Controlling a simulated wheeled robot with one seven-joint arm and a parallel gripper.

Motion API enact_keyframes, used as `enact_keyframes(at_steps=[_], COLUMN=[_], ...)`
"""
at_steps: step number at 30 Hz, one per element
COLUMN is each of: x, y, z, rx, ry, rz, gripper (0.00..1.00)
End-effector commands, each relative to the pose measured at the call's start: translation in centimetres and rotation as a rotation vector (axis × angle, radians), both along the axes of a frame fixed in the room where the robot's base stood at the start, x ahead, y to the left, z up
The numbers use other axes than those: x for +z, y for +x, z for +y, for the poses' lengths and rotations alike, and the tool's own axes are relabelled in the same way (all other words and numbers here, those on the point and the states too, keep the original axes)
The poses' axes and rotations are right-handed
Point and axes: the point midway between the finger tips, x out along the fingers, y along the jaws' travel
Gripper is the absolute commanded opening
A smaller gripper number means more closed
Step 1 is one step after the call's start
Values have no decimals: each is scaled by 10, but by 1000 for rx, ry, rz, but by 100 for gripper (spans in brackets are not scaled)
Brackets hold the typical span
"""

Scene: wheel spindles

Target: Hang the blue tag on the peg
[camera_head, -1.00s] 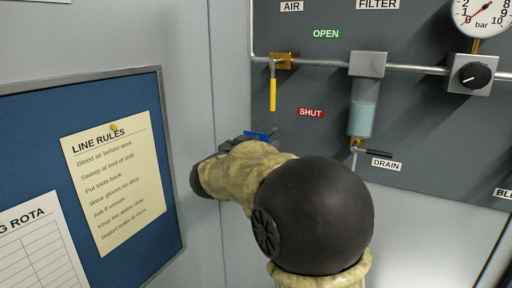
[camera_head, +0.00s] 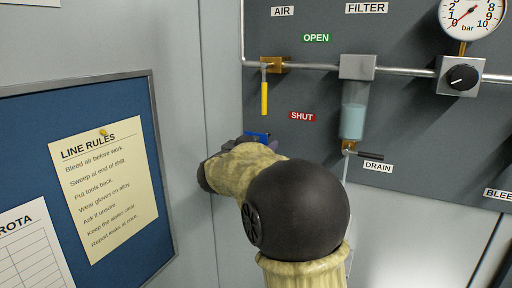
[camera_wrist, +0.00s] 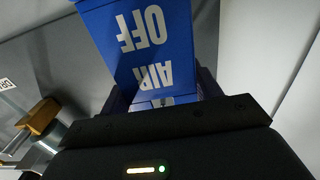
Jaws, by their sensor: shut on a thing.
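The blue tag (camera_wrist: 145,45) fills the upper middle of the wrist view, with white "AIR OFF" lettering upside down. My gripper (camera_wrist: 160,98) is shut on its near end. In the head view a small blue part of the tag (camera_head: 258,136) shows just above my gripper (camera_head: 240,144), in front of the grey panel and below the yellow valve handle (camera_head: 264,98). My own arm hides most of the gripper there. I cannot make out the peg in either view; it may be hidden behind my arm or the tag.
The grey panel (camera_head: 420,120) carries a pipe, a filter bowl (camera_head: 353,122), a drain valve (camera_head: 350,148) and a pressure gauge (camera_head: 474,14). A blue notice board (camera_head: 110,102) hangs on the left wall. Bare wall lies between board and panel.

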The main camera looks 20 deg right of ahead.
Motion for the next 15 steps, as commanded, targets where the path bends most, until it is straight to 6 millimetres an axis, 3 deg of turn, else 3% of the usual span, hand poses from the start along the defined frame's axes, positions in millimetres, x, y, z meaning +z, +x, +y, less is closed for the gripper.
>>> enact_keyframes(at_steps=[15], x=[-5], y=[15], z=[-19], rx=[-1], ry=[0], rz=[0], gripper=[27])
